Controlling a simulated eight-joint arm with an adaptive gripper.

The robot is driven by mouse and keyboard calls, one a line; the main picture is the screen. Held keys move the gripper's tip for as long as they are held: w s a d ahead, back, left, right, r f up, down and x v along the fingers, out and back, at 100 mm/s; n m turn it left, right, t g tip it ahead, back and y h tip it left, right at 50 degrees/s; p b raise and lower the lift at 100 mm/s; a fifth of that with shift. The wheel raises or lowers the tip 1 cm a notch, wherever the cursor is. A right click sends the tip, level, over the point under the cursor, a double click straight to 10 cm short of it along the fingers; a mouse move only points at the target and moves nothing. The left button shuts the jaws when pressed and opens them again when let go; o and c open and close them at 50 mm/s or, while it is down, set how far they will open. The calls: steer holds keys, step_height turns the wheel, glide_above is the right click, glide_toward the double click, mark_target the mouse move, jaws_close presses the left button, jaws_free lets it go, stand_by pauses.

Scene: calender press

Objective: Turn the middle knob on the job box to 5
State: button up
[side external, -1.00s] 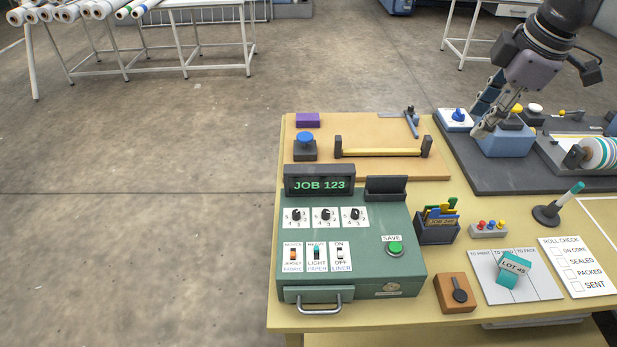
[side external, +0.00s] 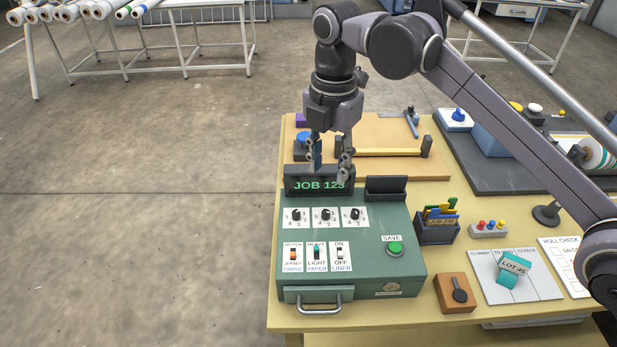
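The green job box (side external: 365,265) sits at the front left of the yellow table. Its display (side external: 310,185) reads JOB 123. Three black knobs on white plates stand in a row below it. The middle knob (side external: 326,214) is between the left knob (side external: 296,215) and the right knob (side external: 354,213); its exact setting is too small to read. My gripper (side external: 329,170) points down above the back of the box, by the display, with its fingers apart and nothing between them. It covers part of the display's top and is clear of the knobs.
Three switches (side external: 317,255) and a green SAVE button (side external: 395,249) are on the box. A black holder (side external: 386,190) stands behind its right side. A card bin (side external: 437,229) is to the right. A yellow-barred tool (side external: 381,152) lies behind.

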mark_target(326, 212)
steer(key=shift+f, duration=5.45)
jaws_close()
